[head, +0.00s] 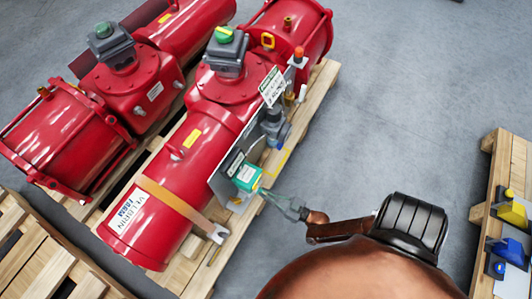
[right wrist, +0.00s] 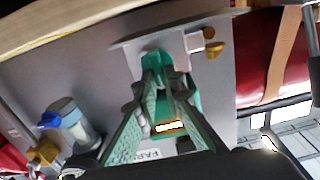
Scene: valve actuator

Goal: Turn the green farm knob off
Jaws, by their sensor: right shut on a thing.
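The green control box with the knob (head: 247,176) is on the grey panel (head: 222,184) at the side of the front red actuator (head: 185,150). My right gripper (head: 264,192) reaches it from the lower right. In the right wrist view, its two fingers (right wrist: 155,75) close together on the green knob piece (right wrist: 190,96), over the grey panel. The fingers hide much of the knob, so its exact turn angle cannot be told. A partly covered white label shows below it. My left gripper is not in view.
A second red actuator (head: 130,85) stands behind on the left. A grey filter unit (head: 274,127) is on the same panel, above the box. A pallet (head: 513,160) with yellow and blue parts is at the right. Grey floor (head: 400,110) lies open between.

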